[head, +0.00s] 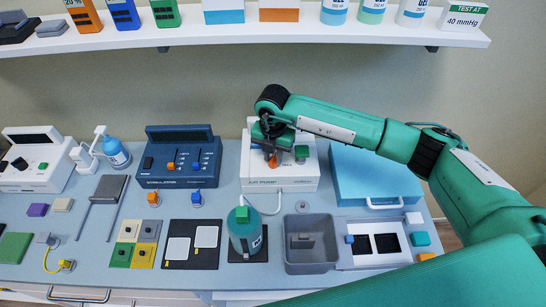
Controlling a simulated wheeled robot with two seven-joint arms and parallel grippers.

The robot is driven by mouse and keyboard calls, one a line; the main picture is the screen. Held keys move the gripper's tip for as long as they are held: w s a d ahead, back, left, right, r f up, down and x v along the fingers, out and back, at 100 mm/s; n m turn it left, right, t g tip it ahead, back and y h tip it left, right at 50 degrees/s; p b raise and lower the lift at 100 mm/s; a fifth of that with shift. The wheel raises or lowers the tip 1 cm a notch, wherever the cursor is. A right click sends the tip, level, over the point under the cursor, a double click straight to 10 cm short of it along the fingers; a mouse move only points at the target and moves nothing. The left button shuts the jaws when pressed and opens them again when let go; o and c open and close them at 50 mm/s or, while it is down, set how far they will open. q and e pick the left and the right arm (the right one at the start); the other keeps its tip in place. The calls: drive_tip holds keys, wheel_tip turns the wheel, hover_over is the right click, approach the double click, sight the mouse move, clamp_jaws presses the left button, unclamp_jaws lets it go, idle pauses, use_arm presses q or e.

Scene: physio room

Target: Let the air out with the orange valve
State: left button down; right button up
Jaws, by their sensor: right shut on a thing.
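The white air pump (258,184) stands at the back middle of the bench. The orange valve (272,162) shows on its front, just below my right gripper (270,148). My right gripper reaches in from the right, points down and is shut on the valve; the gripper hides part of it and of the pump's top. A green knob (301,152) sits on the pump to the right of the gripper. A pale hose (278,203) runs from the pump towards a teal cylinder (245,240) with a green top. My left gripper is out of view.
A blue stimulator box (180,178) stands left of the pump, a blue case (372,178) right of it under my forearm. A grey bin (311,262) and a white tray (345,258) are in front. A shelf (230,38) runs above the bench.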

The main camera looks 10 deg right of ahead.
drive_tip(key=m+b, duration=0.2)
drive_tip(key=m, duration=0.3)
drive_tip(key=shift+m, duration=0.4)
drive_tip(key=m+b, duration=0.1)
drive_tip(key=m, duration=0.2)
drive_tip(key=shift+m, duration=1.4)
drive_tip(key=shift+r+m, duration=0.1)
drive_tip(key=shift+m, duration=0.2)
drive_tip(key=o, duration=0.6)
drive_tip(key=shift+o, duration=0.2)
